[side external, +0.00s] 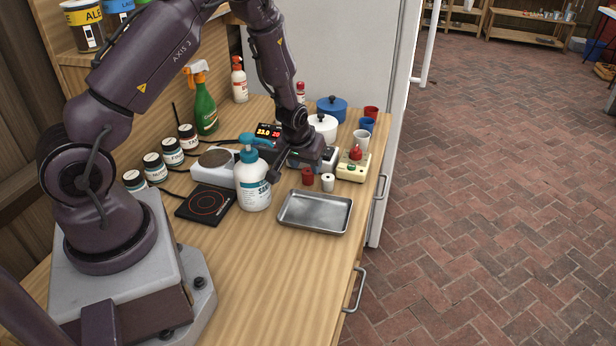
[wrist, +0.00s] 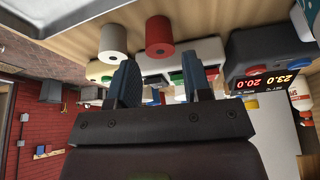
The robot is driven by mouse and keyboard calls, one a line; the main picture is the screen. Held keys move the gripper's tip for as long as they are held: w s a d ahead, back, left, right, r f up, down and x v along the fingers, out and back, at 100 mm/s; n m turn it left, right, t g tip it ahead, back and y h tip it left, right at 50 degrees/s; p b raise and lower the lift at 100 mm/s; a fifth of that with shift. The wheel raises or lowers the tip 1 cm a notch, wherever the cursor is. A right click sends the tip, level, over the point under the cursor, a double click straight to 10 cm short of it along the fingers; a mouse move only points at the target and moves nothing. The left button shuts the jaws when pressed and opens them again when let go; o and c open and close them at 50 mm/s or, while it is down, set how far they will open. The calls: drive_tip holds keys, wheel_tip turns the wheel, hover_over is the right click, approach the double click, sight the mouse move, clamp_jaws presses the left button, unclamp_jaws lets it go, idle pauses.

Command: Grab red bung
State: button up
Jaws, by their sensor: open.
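The red bung (side external: 307,176) is a small red cylinder on the wooden table, just behind the metal tray. A similar white bung (side external: 327,182) stands close to its right. My gripper (side external: 277,170) is low over the table, left of the red bung and behind the soap pump bottle. In the wrist view my gripper (wrist: 158,82) has its two dark fingers apart with nothing between them. The red bung (wrist: 159,37) shows beyond the fingertips, roughly in line with the gap. The white bung (wrist: 113,40) is to its left there.
The metal tray (side external: 315,212) lies in front of the bungs. The white soap pump bottle (side external: 254,182) stands close to my gripper. A cream device (side external: 350,170) with a red top, cups and pots stand behind. A black hotplate (side external: 207,204) is at left. The front table is clear.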

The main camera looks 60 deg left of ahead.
sight(308, 172)
drive_tip(key=x, duration=0.4)
drive_tip(key=shift+s+f, duration=0.1)
drive_tip(key=shift+f, duration=0.15)
drive_tip(key=shift+c, duration=0.2)
drive_tip(key=c, duration=0.6)
drive_tip(key=shift+c, duration=0.2)
drive_tip(key=shift+d+r, duration=0.1)
drive_tip(key=shift+r, duration=0.05)
